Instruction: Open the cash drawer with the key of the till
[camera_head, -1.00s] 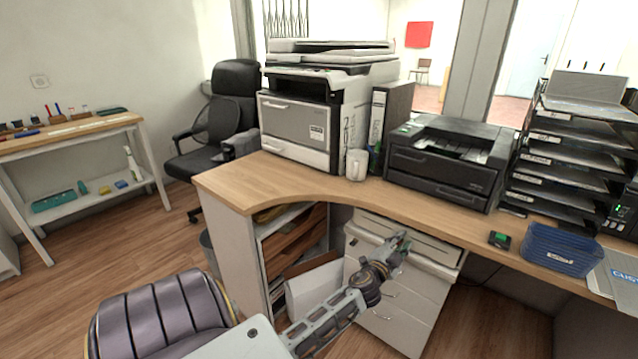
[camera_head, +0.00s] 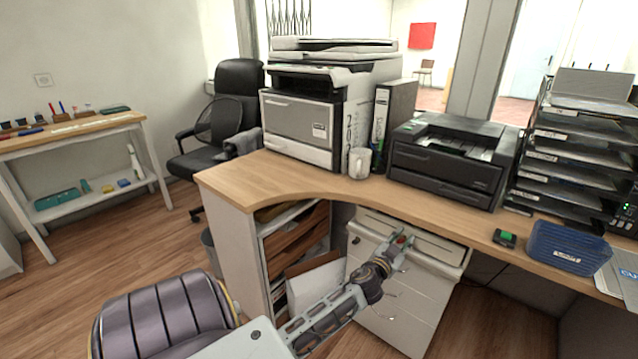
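The cabinet under the counter has a pale wide drawer front (camera_head: 436,250) at its top, which looks shut. I cannot tell whether this is the cash drawer. A small dark round spot, perhaps a lock, shows at the cabinet's upper left. My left gripper (camera_head: 399,244) is right in front of the drawer front and hides part of it. A small red spot shows at its fingertips; I cannot tell what it is, or whether the fingers are open or shut. No key can be made out. My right gripper is not in view.
The wooden counter (camera_head: 270,182) overhangs the cabinet. On it stand a copier (camera_head: 300,118), a white mug (camera_head: 359,163), a black printer (camera_head: 445,165), a small black device with a green top (camera_head: 505,238) and a blue bin (camera_head: 568,248). An open shelf (camera_head: 296,240) is left of the cabinet.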

